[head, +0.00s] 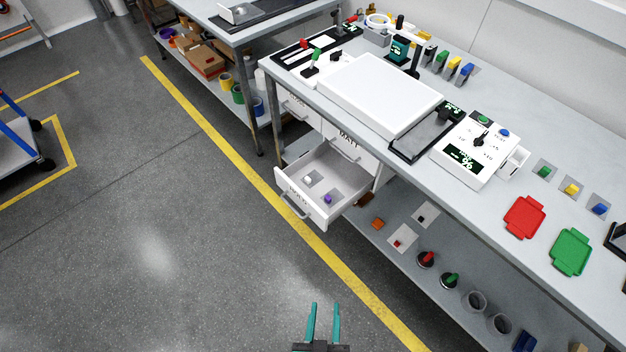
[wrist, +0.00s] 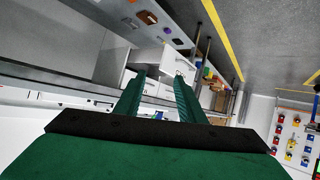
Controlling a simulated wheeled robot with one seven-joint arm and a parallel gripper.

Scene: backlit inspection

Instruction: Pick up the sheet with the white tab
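My gripper (head: 323,307) is at the bottom of the head view, above the floor in front of the bench. Its two teal fingers are apart with nothing between them; they also show in the wrist view (wrist: 157,85). An open white drawer (head: 292,200) under the bench holds a small white piece (head: 309,180) and a small purple piece (head: 327,198). The white piece may be the white tab, but it is too small to tell, and I cannot make out a sheet's edges. My gripper is well apart from the drawer.
The bench top carries a white light panel (head: 380,92), a dark tray (head: 424,134), a white meter box (head: 478,152), a red tray (head: 524,217) and a green tray (head: 571,252). The lower shelf (head: 455,262) holds small plates and several cups. The floor (head: 160,250) left of the yellow line is clear.

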